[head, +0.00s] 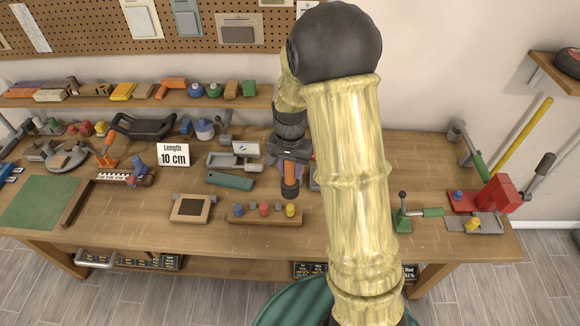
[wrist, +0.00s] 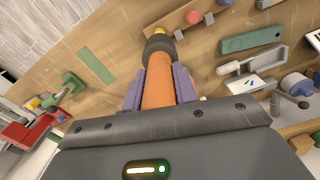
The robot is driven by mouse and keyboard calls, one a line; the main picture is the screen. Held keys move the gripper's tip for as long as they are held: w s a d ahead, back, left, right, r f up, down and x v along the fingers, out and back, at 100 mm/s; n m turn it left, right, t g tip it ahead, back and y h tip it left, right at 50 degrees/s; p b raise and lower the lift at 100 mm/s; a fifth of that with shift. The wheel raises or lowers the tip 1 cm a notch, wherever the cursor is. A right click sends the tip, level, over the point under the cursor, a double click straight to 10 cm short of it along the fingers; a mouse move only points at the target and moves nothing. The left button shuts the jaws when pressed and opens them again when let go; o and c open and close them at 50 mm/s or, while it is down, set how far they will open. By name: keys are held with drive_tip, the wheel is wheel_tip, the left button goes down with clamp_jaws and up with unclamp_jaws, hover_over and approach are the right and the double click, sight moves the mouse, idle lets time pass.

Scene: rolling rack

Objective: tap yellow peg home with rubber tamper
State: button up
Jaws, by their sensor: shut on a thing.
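My gripper (head: 289,163) is shut on the orange handle of the rubber tamper (wrist: 158,84), which points down between the purple fingers. The tamper's dark rubber head (head: 289,191) is just above the yellow peg (head: 290,210); I cannot tell whether they touch. The yellow peg stands at the right end of a wooden peg block (head: 277,219), beside a red peg (head: 264,209) and a blue peg (head: 239,210). In the wrist view, the rubber head (wrist: 158,46) partly hides the yellow peg (wrist: 151,34).
A green toggle clamp (head: 410,213) and a red fixture (head: 497,192) stand to the right. The bench front before the block is clear.

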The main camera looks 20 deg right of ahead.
sight(290, 179)
drive_tip(key=shift+f+b, duration=1.25)
drive_tip(key=shift+f, duration=0.65)
wheel_tip(290, 179, down, 5)
drive_tip(key=b, duration=0.3)
drive_tip(key=shift+r, duration=0.55)
drive_tip(key=shift+r+p, duration=0.3)
drive_tip(key=shift+p, duration=0.2)
wheel_tip(290, 179, up, 5)
drive_tip(key=p, duration=0.3)
drive_tip(key=shift+f+p, duration=0.2)
drive_tip(key=shift+p, duration=0.15)
drive_tip(key=shift+f, duration=0.15)
drive_tip(key=shift+f+b, duration=0.65)
drive_tip(key=shift+f, duration=0.2)
